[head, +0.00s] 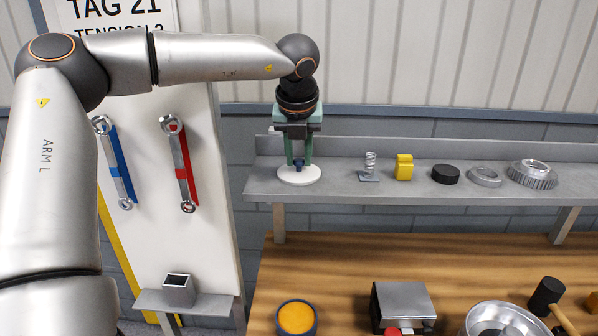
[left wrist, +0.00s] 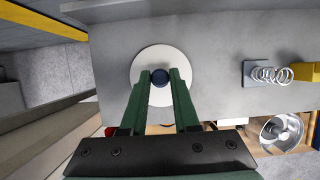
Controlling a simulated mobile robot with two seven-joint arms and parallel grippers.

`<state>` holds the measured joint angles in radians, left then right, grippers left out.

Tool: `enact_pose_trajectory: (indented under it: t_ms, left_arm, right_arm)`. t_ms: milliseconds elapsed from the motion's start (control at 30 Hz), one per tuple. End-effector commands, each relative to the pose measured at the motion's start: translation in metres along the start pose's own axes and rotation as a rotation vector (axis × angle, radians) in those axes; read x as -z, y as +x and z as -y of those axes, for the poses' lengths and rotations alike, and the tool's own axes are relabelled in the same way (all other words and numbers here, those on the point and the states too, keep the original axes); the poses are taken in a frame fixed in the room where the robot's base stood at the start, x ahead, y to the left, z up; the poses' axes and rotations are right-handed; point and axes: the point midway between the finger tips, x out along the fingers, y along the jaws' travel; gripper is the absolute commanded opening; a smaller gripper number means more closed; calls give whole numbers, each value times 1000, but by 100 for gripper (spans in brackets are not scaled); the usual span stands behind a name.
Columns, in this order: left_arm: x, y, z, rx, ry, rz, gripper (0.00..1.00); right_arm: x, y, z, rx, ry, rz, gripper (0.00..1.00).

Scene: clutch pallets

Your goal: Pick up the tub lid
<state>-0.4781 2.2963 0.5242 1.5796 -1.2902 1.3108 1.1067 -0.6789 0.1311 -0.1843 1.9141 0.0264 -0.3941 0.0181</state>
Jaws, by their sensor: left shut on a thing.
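The tub lid (head: 299,178) is a white disc with a dark blue knob, at the left end of the grey shelf. It also shows in the left wrist view (left wrist: 149,58), with the knob (left wrist: 160,76) between the fingers. My left gripper (head: 299,164) points straight down over the lid and is shut on its knob. The lid looks level, on or very close to the shelf; I cannot tell whether it touches. A blue-rimmed tub (head: 296,318) with orange contents stands on the wooden bench below. My right gripper is not in view.
On the shelf (head: 335,190), right of the lid, stand a spring (head: 370,165), a yellow block (head: 404,167), a black puck (head: 445,174), a ring (head: 485,177) and a gear (head: 532,174). The bench holds a metal box (head: 403,302), a bowl (head: 503,320) and a mallet (head: 547,293).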

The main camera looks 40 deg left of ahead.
Motion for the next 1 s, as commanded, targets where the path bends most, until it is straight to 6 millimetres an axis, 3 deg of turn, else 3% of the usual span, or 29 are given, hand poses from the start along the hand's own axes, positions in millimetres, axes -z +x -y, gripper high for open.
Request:
enact_pose_trajectory:
  t_ms: [167, 667, 867, 1000]
  left_arm:
    - [0, 0, 0, 0, 0, 0, 0]
    - [-1, -2, 0, 0, 0, 2, 0]
    - [-8, -17, 0, 0, -2, 4, 0]
    - [-8, -40, 3, 2, 2, 6, 0]
  right_arm:
    - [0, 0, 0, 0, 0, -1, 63]
    - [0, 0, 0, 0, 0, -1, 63]
    - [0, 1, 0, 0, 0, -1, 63]
    - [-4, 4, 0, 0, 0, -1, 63]
